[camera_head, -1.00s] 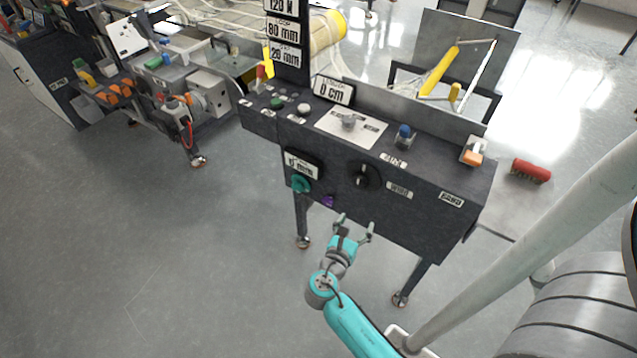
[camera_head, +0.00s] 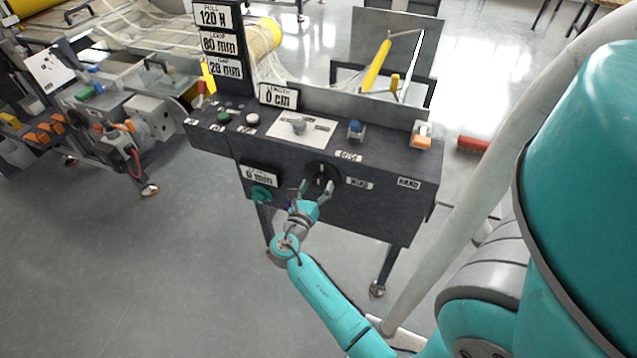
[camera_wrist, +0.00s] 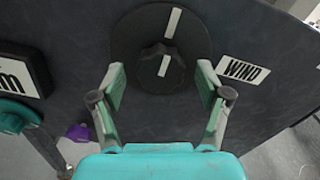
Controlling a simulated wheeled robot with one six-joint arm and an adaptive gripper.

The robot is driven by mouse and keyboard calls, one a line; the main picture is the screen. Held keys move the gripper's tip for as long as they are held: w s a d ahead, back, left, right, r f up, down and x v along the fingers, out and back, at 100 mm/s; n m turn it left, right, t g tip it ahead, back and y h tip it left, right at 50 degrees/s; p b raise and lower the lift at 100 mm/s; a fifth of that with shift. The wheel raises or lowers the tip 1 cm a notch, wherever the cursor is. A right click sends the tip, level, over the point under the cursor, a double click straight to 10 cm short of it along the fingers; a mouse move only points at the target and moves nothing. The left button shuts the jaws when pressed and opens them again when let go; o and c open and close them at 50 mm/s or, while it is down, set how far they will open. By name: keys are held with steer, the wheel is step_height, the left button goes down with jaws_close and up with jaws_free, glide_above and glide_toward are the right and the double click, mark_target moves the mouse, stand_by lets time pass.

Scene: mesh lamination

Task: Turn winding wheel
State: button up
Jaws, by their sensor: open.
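The winding wheel (camera_head: 321,180) is a round black dial on the front of the dark machine panel, beside the "WIND" label (camera_head: 359,183). In the wrist view the wheel (camera_wrist: 135,30) has a raised centre knob (camera_wrist: 162,68) with a white line, and another white line near its rim. My gripper (camera_head: 316,188) is open just in front of the wheel. In the wrist view my gripper's fingers (camera_wrist: 160,88) stand apart on the left and right of the knob, below its centre. I cannot tell whether they touch the wheel.
A teal knob (camera_head: 261,193) sits left of the wheel, below a "0 mm" display (camera_head: 261,175). A purple part (camera_wrist: 78,132) is low on the left. The panel top carries a green button (camera_head: 224,117), a blue switch (camera_head: 355,130) and an orange switch (camera_head: 421,141).

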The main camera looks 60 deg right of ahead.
steer(key=shift+d, duration=0.95)
steer(key=c, duration=1.2)
steer(key=shift+m, duration=0.3)
